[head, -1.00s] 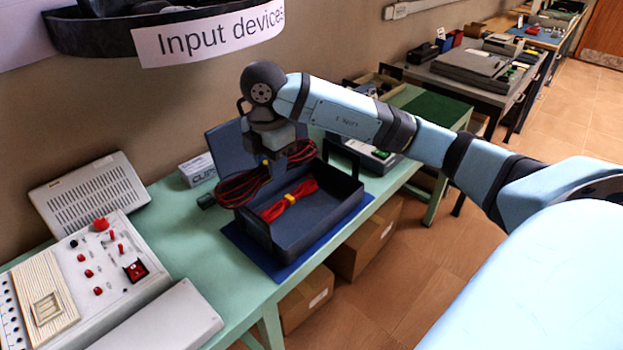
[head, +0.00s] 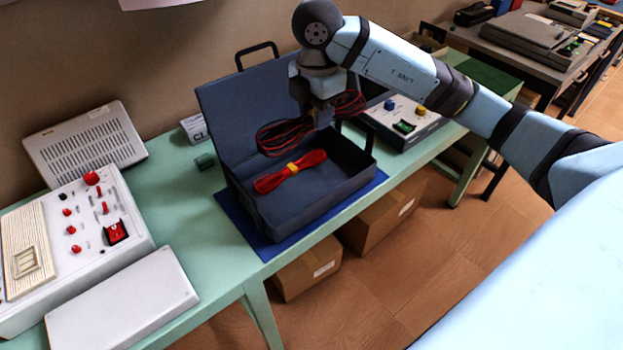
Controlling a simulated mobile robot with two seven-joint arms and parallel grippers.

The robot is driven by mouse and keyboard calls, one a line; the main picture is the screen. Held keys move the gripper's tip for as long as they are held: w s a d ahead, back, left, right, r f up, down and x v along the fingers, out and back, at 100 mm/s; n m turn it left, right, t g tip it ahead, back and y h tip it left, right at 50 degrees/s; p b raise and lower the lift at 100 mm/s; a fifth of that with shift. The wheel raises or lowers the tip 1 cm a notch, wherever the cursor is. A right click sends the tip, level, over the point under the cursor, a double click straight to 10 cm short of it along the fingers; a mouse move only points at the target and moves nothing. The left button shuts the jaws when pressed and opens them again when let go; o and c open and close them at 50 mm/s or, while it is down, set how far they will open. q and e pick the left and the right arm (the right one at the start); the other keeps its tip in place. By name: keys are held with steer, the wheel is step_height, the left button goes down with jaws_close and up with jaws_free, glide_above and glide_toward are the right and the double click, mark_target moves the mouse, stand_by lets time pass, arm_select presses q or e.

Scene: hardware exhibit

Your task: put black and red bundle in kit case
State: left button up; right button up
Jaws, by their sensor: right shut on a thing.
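The black and red bundle (head: 283,136) is a coil of dark and red cable. My right gripper (head: 322,118) is shut on it and holds it over the back part of the open kit case (head: 318,205). Part of the bundle also shows to the right of the gripper. The case is dark blue-grey, with its lid (head: 245,108) raised at the back. My left gripper is out of view.
The case stands on a blue mat (head: 240,232) on a green table (head: 200,228). A white device with red knobs (head: 75,235) stands at left. A device with coloured buttons (head: 400,122) stands at right.

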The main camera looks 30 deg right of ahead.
step_height(320, 180, down, 6)
steer(key=b, duration=0.2)
glide_above(315, 192)
step_height(315, 192, down, 9)
steer(key=shift+r, duration=0.1)
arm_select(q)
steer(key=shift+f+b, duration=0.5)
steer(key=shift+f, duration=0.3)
arm_select(e)
steer(key=shift+f, duration=2.45)
steer(key=shift+f, duration=0.2)
steer(key=o, duration=1)
steer(key=shift+r, duration=0.15)
